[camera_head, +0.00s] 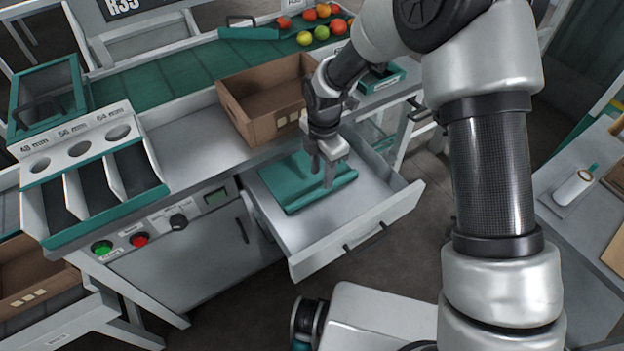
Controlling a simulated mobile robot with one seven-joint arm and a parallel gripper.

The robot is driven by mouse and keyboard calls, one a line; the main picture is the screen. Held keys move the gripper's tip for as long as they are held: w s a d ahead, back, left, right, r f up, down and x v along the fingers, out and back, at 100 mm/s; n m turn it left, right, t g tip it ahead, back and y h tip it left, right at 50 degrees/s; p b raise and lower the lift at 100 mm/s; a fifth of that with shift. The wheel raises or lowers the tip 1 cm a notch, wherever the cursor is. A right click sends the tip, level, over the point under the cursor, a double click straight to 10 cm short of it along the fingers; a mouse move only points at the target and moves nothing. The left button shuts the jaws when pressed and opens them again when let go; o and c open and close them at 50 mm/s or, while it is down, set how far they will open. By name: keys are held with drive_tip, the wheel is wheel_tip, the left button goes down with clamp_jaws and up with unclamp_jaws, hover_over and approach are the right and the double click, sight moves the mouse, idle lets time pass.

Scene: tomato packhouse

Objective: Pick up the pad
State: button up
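The pad (300,194), a green folded flat piece with a rolled or raised front edge, lies in the open drawer (375,213) under the worktop. My gripper (322,178) points down into the drawer, over the right part of the pad. Its two fingers show at the pad's upper surface, with a gap between them. I cannot tell whether the fingertips touch the pad or whether some of it lies between them. Part of the pad's back edge is hidden behind my gripper.
A brown open box (247,107) stands on the worktop just behind the drawer. A sizing unit with holes (80,150) stands at the left. Tomatoes (321,32) lie on the green belt at the back. The drawer's walls enclose my gripper; its right part is bare.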

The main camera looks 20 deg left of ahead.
drive_tip(key=f, duration=0.5)
drive_tip(key=shift+d+f+b, duration=0.2)
drive_tip(key=shift+f+b, duration=0.15)
clamp_jaws()
